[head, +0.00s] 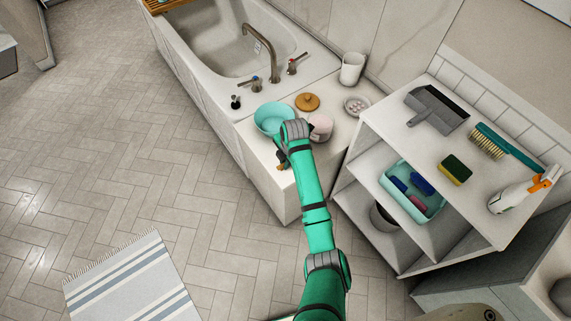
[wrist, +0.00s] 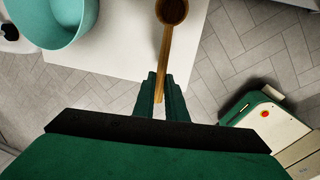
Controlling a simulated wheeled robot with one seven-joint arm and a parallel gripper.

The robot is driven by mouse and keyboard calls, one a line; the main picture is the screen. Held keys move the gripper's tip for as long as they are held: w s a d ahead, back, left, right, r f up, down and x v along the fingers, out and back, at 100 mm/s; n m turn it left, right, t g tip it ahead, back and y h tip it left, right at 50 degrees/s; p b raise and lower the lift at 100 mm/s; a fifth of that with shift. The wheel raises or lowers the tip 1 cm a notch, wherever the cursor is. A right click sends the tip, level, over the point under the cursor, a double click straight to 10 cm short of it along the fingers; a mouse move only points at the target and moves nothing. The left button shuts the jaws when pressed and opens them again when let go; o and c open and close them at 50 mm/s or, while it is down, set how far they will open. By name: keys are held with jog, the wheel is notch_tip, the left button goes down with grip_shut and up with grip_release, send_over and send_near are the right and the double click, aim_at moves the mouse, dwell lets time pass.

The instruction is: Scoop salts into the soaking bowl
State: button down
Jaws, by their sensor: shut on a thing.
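The turquoise soaking bowl (head: 272,117) stands on the white ledge at the end of the tub. It also shows at the upper left of the wrist view (wrist: 62,38). My gripper (wrist: 160,98) is shut on the handle of a wooden scoop (wrist: 166,50). The scoop's round head is at the top edge of the wrist view, to the right of the bowl and apart from it. I cannot tell whether it holds salts. A pale pink jar (head: 321,127) stands right of the bowl, partly behind my arm; its contents are unclear. My gripper is mostly hidden in the head view.
A round wooden lid (head: 307,102), a small dish (head: 356,105) and a white cup (head: 351,68) stand behind on the ledge. The tub faucet (head: 270,55) rises beyond. A shelf unit (head: 385,140) with cleaning things is at the right. Open floor lies left.

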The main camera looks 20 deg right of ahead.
jog(key=shift+w+d+f, duration=0.15)
jog(key=shift+w+f, duration=0.4)
jog(key=shift+f, duration=0.1)
jog(key=shift+w+d+f, duration=0.15)
jog(key=shift+w+f, duration=0.35)
jog(key=shift+f, duration=0.1)
jog(key=shift+f, duration=0.1)
jog(key=shift+w+f, duration=0.15)
jog(key=shift+f, duration=1.5)
jog(key=shift+f, duration=0.15)
jog(key=c, duration=1.8)
grip_release()
jog(key=shift+d, duration=0.1)
jog(key=r, duration=0.4)
jog(key=s+r, duration=0.1)
jog(key=r, duration=0.3)
jog(key=s+r, duration=0.1)
jog(key=r, duration=0.3)
jog(key=shift+s+d, duration=0.15)
jog(key=shift+d, duration=0.2)
